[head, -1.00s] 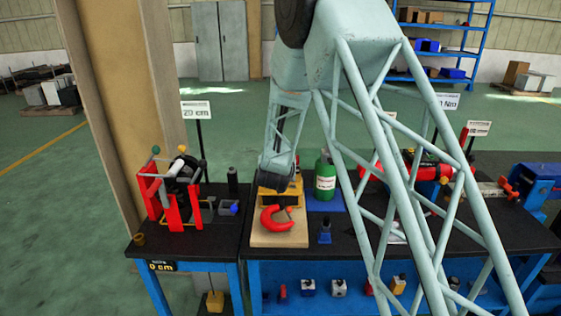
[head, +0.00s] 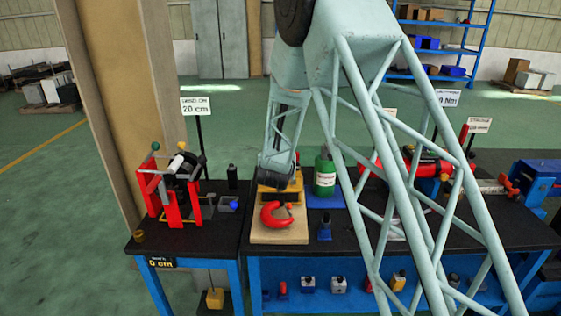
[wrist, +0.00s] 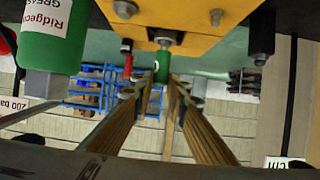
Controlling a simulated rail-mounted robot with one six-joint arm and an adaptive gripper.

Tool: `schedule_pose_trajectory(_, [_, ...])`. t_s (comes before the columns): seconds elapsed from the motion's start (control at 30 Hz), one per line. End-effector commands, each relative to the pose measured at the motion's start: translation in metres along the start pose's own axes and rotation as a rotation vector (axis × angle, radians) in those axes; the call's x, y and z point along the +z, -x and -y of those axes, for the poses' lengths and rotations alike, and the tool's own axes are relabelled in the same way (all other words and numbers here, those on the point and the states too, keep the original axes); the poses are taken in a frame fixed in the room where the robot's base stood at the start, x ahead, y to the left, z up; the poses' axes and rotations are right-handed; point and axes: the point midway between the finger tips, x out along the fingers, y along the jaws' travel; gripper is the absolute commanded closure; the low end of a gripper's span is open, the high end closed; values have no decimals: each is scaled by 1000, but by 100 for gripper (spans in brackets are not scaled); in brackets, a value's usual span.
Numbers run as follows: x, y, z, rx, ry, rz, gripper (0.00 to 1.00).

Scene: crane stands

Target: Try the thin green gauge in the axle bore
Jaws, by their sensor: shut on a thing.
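My gripper (wrist: 163,84) shows in the wrist view as two long brownish fingers that converge. They are shut on the thin green gauge (wrist: 162,68), a small green cylinder between the tips. A yellow block (wrist: 180,15) with bolts lies just beyond the tips, and a grey pin-like end sits between it and the gauge. In the head view my gripper's dark end is at the yellow block (head: 268,197), behind a red hook (head: 272,217) on a wooden board (head: 278,237). The axle bore and the gauge's fit to it cannot be made out.
A green grease bottle (head: 325,176) stands close on the right of the block. A small blue-and-black item (head: 325,229) stands in front of it. A red frame with a drum (head: 168,195) stands on the left bench. A blue shelf (head: 340,272) below holds several small blocks.

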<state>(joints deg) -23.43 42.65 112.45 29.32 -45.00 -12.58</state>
Motion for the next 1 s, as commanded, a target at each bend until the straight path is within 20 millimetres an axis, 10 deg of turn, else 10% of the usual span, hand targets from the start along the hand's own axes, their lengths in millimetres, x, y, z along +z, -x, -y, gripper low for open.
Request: schedule_pose_trajectory(1.0, [-22,9,0,0,0,-1,98])
